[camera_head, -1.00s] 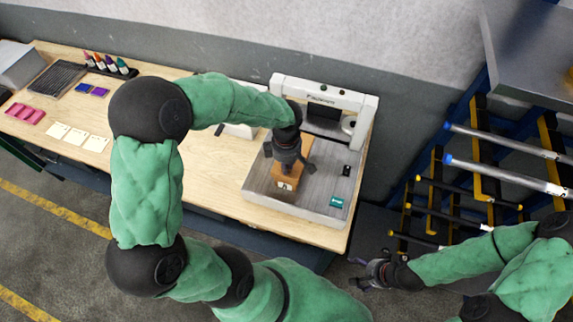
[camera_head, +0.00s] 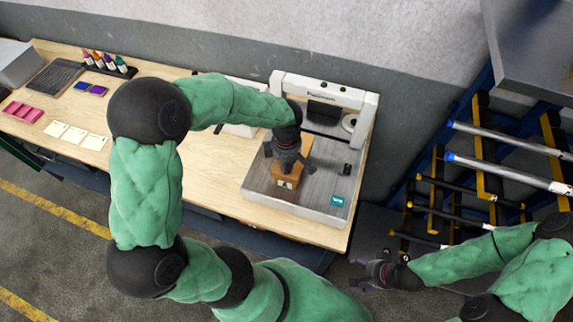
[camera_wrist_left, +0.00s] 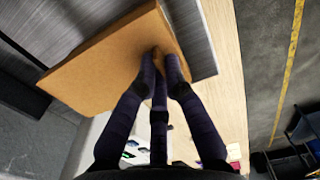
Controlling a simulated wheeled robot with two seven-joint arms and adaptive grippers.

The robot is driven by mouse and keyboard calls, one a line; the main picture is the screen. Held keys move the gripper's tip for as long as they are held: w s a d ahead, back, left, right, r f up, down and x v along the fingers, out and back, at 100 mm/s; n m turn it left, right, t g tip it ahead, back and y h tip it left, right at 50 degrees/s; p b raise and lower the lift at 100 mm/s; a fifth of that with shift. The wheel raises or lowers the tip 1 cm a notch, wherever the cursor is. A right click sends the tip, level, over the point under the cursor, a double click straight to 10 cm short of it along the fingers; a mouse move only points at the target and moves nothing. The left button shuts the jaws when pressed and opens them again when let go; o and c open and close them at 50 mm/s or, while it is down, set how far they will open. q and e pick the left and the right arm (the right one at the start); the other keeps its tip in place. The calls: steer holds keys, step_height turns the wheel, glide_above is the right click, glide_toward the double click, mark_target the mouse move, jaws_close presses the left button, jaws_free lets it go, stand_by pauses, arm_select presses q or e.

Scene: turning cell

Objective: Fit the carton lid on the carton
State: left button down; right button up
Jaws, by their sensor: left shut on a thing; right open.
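My left gripper (camera_head: 287,165) points down over the brown carton (camera_head: 287,183), which stands on the grey bed of the white-framed machine. In the left wrist view its dark fingers (camera_wrist_left: 164,62) come together on a small brown part at the edge of a flat brown panel (camera_wrist_left: 105,62), which looks like the carton lid. The gripper hides much of the carton's top in the head view, so I cannot tell whether the lid is seated. My right gripper (camera_head: 375,272) is open and empty, low at the right, away from the table.
The machine's white gantry (camera_head: 325,92) rises right behind the gripper. A teal label (camera_head: 337,201) and a small black item (camera_head: 347,169) are on the bed's right side. A rod rack (camera_head: 480,170) stands at the right.

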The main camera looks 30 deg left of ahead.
arm_select(q)
steer(key=shift+f+b, duration=0.75)
steer(key=shift+b, duration=0.3)
stand_by(1.3)
stand_by(0.3)
steer(key=c, duration=0.8)
jaws_free()
steer(key=shift+r, duration=0.1)
steer(key=shift+r+p, duration=2.35)
steer(key=shift+r, duration=1.6)
